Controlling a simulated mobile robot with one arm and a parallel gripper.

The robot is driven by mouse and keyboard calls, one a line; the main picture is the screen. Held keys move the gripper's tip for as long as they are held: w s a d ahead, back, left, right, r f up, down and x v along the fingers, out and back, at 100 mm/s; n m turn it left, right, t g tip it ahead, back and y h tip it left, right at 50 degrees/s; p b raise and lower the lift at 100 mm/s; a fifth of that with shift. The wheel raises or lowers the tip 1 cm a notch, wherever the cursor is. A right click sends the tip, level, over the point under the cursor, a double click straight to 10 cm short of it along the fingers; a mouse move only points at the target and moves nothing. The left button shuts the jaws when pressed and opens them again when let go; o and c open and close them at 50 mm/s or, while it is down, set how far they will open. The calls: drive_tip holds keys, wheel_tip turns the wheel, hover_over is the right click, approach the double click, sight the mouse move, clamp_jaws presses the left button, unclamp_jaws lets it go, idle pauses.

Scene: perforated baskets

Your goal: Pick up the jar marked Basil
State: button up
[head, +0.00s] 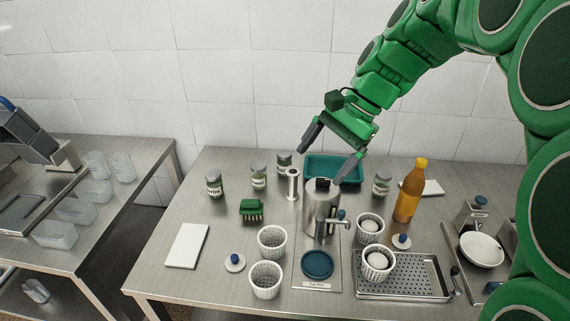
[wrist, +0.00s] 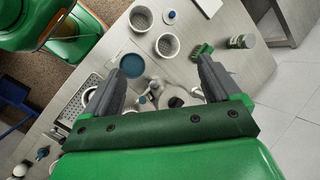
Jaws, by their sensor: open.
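Several similar glass jars with pale lids and green labels stand upright on the steel table: a left jar (head: 214,186), a second jar (head: 258,177), a third jar (head: 284,164) and a right jar (head: 382,185). Their labels are too small for me to read, so I cannot tell which is Basil. One jar (wrist: 241,41) shows at the upper right of the wrist view. My gripper (head: 320,165) is open and empty above the back middle of the table, over the area near the metal dispenser (head: 322,212). The wrist view shows nothing between its fingers (wrist: 159,75).
A teal tray (head: 347,170) lies behind the dispenser. A thin metal cylinder (head: 293,185) and a green brush (head: 251,211) stand near the jars. An orange bottle (head: 408,192) is at right. Perforated baskets (head: 266,280) occupy the front. The table's left part is fairly clear.

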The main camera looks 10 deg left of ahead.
drive_tip(key=w+a+m+y, duration=0.2)
drive_tip(key=w+a+m, duration=0.1)
drive_tip(key=w, duration=0.8)
drive_tip(key=w+a+m+y, duration=0.2)
drive_tip(key=w+a, duration=0.1)
drive_tip(key=w, duration=0.7)
drive_tip(key=w+f+m+t+y, duration=0.1)
drive_tip(key=w+f+m+y, duration=0.15)
drive_tip(key=w, duration=0.55)
drive_tip(key=w+f+m+y, duration=0.1)
drive_tip(key=w+f+m, duration=0.25)
drive_tip(key=w, duration=0.55)
approach(280, 158)
drive_tip(key=f, duration=0.1)
drive_tip(key=w+a+f, duration=0.1)
drive_tip(key=a+f, duration=0.1)
drive_tip(key=shift+w+f, duration=0.1)
drive_tip(key=shift+w, duration=0.3)
drive_tip(key=shift+w+r+x, duration=0.1)
drive_tip(key=shift+r+x, duration=0.05)
drive_tip(key=shift+x, duration=1.8)
drive_tip(key=shift+w+r+x, duration=0.1)
drive_tip(key=shift+x, duration=1.85)
drive_tip(key=shift+c, duration=0.3)
drive_tip(key=c, duration=1.1)
